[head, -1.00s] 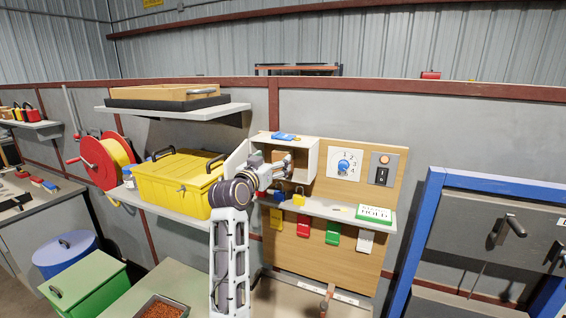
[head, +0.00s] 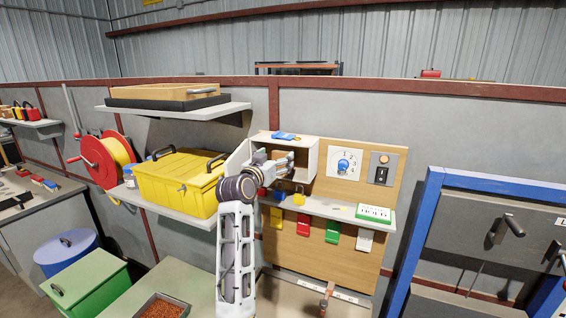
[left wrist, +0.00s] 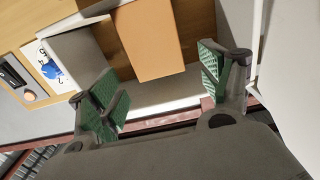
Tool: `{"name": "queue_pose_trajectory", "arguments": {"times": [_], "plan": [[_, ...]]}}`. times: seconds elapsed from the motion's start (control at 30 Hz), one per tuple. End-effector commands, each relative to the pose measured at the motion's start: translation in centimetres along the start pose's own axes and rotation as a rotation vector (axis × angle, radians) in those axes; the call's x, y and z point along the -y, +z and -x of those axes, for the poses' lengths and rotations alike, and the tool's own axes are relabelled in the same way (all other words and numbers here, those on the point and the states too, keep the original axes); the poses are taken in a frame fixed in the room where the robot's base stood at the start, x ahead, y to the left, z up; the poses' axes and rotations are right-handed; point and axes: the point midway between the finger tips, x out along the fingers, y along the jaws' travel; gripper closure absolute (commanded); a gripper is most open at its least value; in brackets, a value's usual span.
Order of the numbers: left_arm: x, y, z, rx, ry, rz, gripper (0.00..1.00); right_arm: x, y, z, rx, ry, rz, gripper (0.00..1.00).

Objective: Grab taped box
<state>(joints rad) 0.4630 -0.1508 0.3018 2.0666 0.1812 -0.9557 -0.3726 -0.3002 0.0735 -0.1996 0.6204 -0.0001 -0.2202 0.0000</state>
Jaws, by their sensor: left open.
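A plain brown box (left wrist: 152,38) stands inside the white open-fronted cubby (head: 308,160) on the wall board. The left wrist view shows the box ahead of my left gripper (left wrist: 158,88), lined up between its green-padded fingers. The fingers are wide apart and empty, and no contact with the box shows. In the head view my left gripper (head: 284,163) is at the cubby's opening and hides most of the box. No tape can be made out on the visible face. My right gripper is not in view.
The cubby's side walls lie close around my fingers. Below it a narrow shelf (head: 328,208) carries padlocks and a green-and-white sign (head: 375,214). A yellow toolbox (head: 180,182) stands to the left. A blue object (head: 284,136) lies on the cubby's top.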

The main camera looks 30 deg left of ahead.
Motion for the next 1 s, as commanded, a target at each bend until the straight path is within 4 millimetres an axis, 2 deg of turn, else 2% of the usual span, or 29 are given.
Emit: {"name": "queue_pose_trajectory", "arguments": {"times": [0.27, 0.7, 1.0], "plan": [[0.0, -0.1, -0.8, 0.001, 0.001, 0.0, 0.21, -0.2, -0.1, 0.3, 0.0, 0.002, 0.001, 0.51], [-0.1, -0.1, -4.4, 0.002, 0.001, 0.001, 0.21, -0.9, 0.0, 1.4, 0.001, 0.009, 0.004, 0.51], [-0.1, 0.0, -5.0, 0.0, 0.001, 0.0, 0.21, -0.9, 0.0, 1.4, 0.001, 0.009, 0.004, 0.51]]}}
